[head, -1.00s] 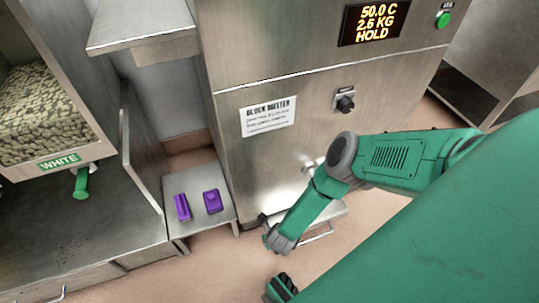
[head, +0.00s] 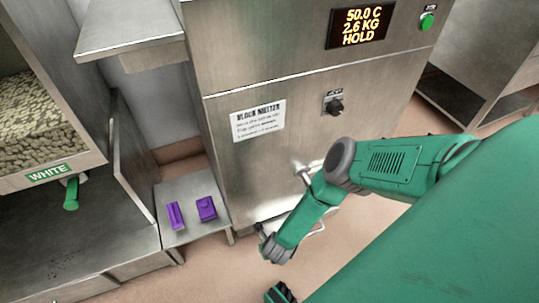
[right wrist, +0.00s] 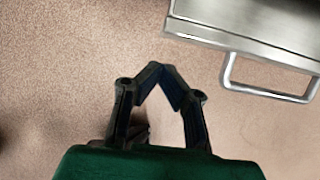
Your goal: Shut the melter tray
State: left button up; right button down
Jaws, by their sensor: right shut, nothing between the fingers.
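The melter tray (head: 268,210) is a steel tray low on the front of the block melter, partly hidden behind my right arm. Its front stands out from the melter; how far I cannot tell. Its bar handle (head: 318,230) shows beside my wrist. In the right wrist view the tray (right wrist: 250,30) and its handle (right wrist: 270,90) are at upper right. My right gripper (right wrist: 160,70) is shut and empty, its tips over the floor, left of the handle and apart from it. In the head view it (head: 262,231) is small and partly hidden by my wrist.
The block melter (head: 270,170) has a display reading 50.0 C, 2.6 KG, HOLD, a black knob (head: 335,106) and a spout (head: 301,168). Two purple moulds (head: 206,208) lie on a low steel stand (head: 190,187) at left. Bare floor (head: 350,235) lies in front.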

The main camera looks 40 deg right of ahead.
jog(key=p+v, duration=0.5)
jog(key=v, duration=0.4)
jog(key=c, duration=2.2)
grip_release()
jog(key=shift+s+r+p, duration=0.1)
jog(key=shift+r+p, duration=0.2)
jog(key=shift+p, duration=0.05)
jog(key=o, duration=0.6)
jog(key=shift+s+a+r, duration=0.1)
jog(key=shift+s+r, duration=0.05)
jog(key=shift+o, duration=0.2)
jog(key=s+d+f+n+g+h, duration=0.1)
jog(key=s+f+n+g, duration=0.15)
jog(key=s+n, duration=0.45)
jog(key=w+d+r+n+h+b, duration=0.2)
jog(key=w+d+n+h, duration=0.1)
jog(key=w+d+n, duration=0.55)
jog(key=d+f+b, duration=0.2)
jog(key=f, duration=0.2)
jog(key=d+f+n+b, duration=0.1)
jog(key=d+f+b, duration=0.1)
jog(key=f, duration=0.2)
jog(key=d+f+n+g+b, duration=0.1)
jog(key=d+f+b, duration=0.1)
jog(key=f, duration=0.1)
jog(key=shift+s+f+b, duration=0.35)
jog(key=shift+s+f, duration=0.05)
